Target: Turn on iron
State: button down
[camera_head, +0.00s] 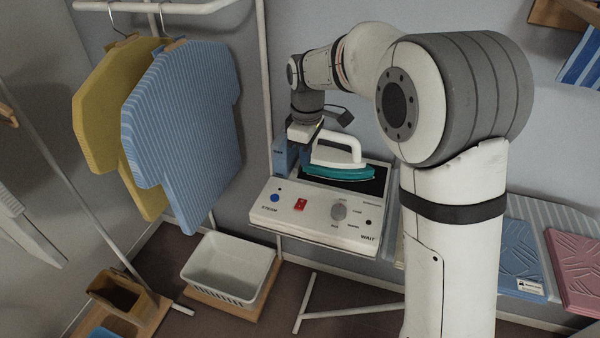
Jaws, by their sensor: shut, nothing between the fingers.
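A steam iron with a white handle and teal body (345,172) rests on the dark pad at the back of a white control station (260,215). The station's sloped front has a blue STEAM button (275,198), a red rocker switch (300,204), and a grey knob (339,211) with printed settings around it. A small dark lamp (368,222) sits above the word WAIT. My gripper (301,140) is shut and empty, pointing down above the station's back left, just left of the iron's handle. Its fingertips are hard to make out.
A blue item (281,158) stands at the station's back left, beside my gripper. A yellow shirt (105,90) and a blue striped shirt (185,110) hang at left. A white basket (228,268) sits below. Folded blue cloth (520,250) and pink cloth (575,262) lie at right.

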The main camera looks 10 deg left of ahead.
jog(key=s+d+r+m+t, duration=0.1)
jog(key=s+d+r+m, duration=0.4)
jog(key=d, duration=0.5)
jog(key=s+d+m+t, duration=0.2)
jog(key=s+d+m, duration=0.8)
jog(key=s+d, duration=0.4)
jog(key=s+f, duration=0.1)
jog(key=s, duration=0.4)
jog(key=shift+m, duration=0.3)
jog(key=shift+a+r, duration=0.1)
jog(key=shift+a, duration=0.05)
